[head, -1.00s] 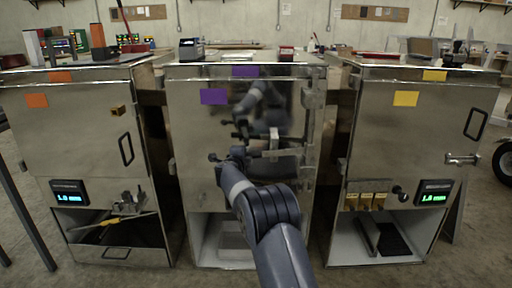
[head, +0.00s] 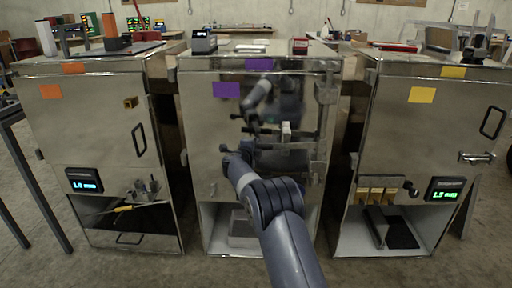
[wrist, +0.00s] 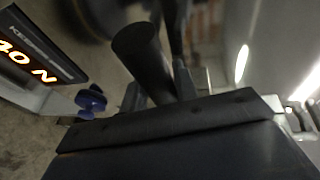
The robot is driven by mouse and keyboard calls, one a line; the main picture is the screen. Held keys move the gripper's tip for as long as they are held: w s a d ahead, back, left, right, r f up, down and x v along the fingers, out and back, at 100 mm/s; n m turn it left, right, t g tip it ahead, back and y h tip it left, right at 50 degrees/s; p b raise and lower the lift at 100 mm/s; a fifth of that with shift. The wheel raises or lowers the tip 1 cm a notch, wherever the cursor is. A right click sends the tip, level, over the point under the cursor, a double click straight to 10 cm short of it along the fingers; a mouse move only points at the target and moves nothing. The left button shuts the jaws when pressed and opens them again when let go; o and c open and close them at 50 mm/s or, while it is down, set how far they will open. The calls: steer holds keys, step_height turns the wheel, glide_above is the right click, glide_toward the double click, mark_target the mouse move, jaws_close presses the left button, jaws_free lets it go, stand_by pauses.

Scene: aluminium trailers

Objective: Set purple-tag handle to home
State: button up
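The middle steel cabinet (head: 205,125) carries a purple tag (head: 226,89) on its door and another purple tag (head: 259,64) on its top edge. A dark knob (head: 224,148), seemingly the handle's end, stands out from the door just left of my gripper. My gripper (head: 238,153) is at the door front beside this knob. My forearm hides part of the handle, so its angle is unclear. The wrist view shows a dark cylinder (wrist: 145,60) close in front of the gripper body; I cannot tell whether the fingers grip it. The shiny door mirrors my arm.
A yellow-tag cabinet (head: 400,130) stands right and an orange-tag cabinet (head: 85,120) left, with narrow gaps between. The wrist view shows an orange-lit display (wrist: 30,62) and a blue knob (wrist: 90,100). Open bays are below the doors. Floor in front is clear.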

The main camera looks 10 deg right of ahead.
steer(key=o, duration=0.3)
steer(key=shift+o, duration=0.2)
steer(key=shift+r, duration=0.1)
steer(key=v, duration=1)
steer(key=shift+s+a, duration=0.2)
steer(key=shift+s, duration=0.15)
steer(key=shift+w, duration=0.1)
steer(key=x, duration=1)
steer(key=shift+w+d, duration=0.2)
steer(key=shift+w, duration=0.1)
steer(key=shift+s+a, duration=0.1)
steer(key=shift+s, duration=0.05)
